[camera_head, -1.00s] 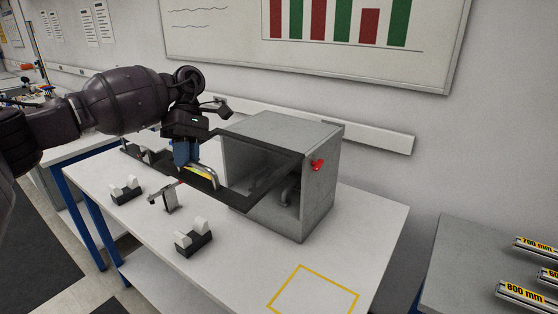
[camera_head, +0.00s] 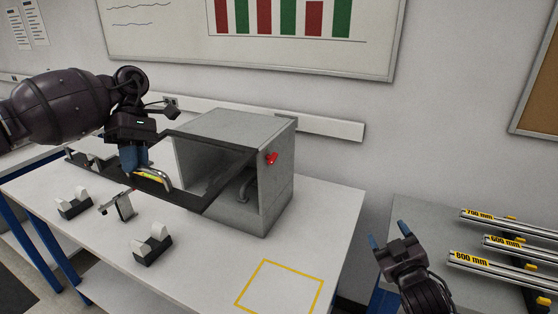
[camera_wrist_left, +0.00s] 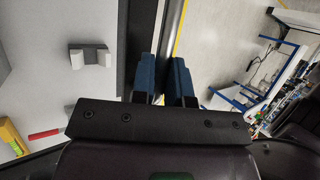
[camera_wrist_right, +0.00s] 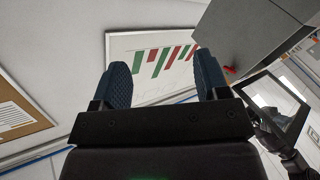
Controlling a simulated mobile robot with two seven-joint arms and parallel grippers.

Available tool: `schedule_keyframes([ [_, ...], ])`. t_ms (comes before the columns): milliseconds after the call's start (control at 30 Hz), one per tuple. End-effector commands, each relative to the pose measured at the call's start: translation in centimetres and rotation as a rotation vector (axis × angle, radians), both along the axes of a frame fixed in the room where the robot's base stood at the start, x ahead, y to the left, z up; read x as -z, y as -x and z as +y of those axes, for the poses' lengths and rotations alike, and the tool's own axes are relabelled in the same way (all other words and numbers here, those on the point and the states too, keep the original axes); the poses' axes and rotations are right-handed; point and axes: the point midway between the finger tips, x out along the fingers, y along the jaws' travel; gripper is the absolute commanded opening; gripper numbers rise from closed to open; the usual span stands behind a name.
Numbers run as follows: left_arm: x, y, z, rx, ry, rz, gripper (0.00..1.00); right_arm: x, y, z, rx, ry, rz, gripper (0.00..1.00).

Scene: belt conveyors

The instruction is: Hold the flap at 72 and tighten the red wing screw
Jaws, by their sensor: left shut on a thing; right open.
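A grey box (camera_head: 278,185) stands on the white table with its front side open. The flap (camera_head: 185,137), a dark frame around a window, stands swung out from the box to the left. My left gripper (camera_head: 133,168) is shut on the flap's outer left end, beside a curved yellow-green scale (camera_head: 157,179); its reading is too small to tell. The red wing screw (camera_head: 271,158) is on the box's right side, and it also shows in the right wrist view (camera_wrist_right: 230,70). My right gripper (camera_head: 388,240) is open and empty, right of the table and apart from the screw.
A small stand (camera_head: 124,207) with a pointer is near the scale. Two black holders with white rollers (camera_head: 152,246) sit at the table's front. A yellow square outline (camera_head: 280,288) marks bare tabletop. Labelled metal rails (camera_head: 500,262) lie on a grey table at right.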

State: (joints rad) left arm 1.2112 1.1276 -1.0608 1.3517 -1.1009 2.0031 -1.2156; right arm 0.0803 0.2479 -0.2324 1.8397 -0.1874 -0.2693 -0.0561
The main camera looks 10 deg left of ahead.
Motion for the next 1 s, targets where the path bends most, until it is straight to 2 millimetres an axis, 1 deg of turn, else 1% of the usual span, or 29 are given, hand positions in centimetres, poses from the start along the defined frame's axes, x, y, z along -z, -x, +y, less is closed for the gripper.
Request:
schedule_keyframes([
  [33, 0.0, 0.0, 0.0, -0.001, -0.001, 0.000, 0.00, -1.7, -1.3, 0.7, -0.015, 0.051, -0.052, 0.68],
  [100, 0.0, 0.0, 0.0, -0.001, 0.000, -0.001, 0.00, -3.8, -2.8, 1.6, -0.034, 0.132, -0.129, 0.68],
  [167, 0.0, 0.0, 0.0, -0.001, 0.000, -0.001, 0.00, -5.6, -4.0, 2.4, -0.047, 0.208, -0.197, 0.68],
  [300, 0.0, 0.0, 0.0, -0.001, 0.000, -0.001, 0.00, -9.9, -6.5, 4.5, -0.074, 0.410, -0.371, 0.68],
  [367, 0.0, 0.0, 0.0, -0.001, 0.000, -0.001, 0.00, -11.7, -7.4, 5.4, -0.081, 0.507, -0.452, 0.68],
  [400, 0.0, 0.0, 0.0, -0.001, 0.000, -0.001, 0.00, -12.9, -7.9, 6.1, -0.087, 0.579, -0.510, 0.68],
  [500, 0.0, 0.0, 0.0, -0.001, 0.000, -0.001, 0.00, -15.7, -9.1, 7.9, -0.094, 0.770, -0.661, 0.68],
  [567, 0.0, 0.0, 0.0, -0.001, 0.000, -0.001, 0.00, -17.3, -9.7, 9.0, -0.095, 0.899, -0.761, 0.68],
  [600, 0.0, 0.0, 0.0, -0.001, 0.000, -0.001, 0.00, -18.2, -10.1, 9.8, -0.096, 0.992, -0.831, 0.68],
  [667, 0.0, 0.0, 0.0, -0.001, 0.000, -0.001, 0.00, -19.3, -10.6, 11.0, -0.095, 1.148, -0.945, 0.68],
  [733, 0.0, 0.0, 0.0, -0.002, 0.000, 0.000, 0.00, -19.9, -11.0, 12.3, -0.095, 1.328, -1.074, 0.68],
  [833, 0.0, 0.0, 0.0, -0.002, 0.000, 0.000, 0.00, -19.4, -11.3, 13.5, -0.099, 1.568, -1.241, 0.68],
  [900, 0.0, 0.0, 0.0, -0.002, 0.000, 0.000, 0.00, -18.1, -11.3, 14.0, -0.111, 1.720, -1.347, 0.68],
  [1000, 0.0, 0.0, 0.0, -0.002, 0.000, 0.000, 0.00, -15.1, -11.1, 14.4, -0.139, 1.911, -1.494, 0.68],
])
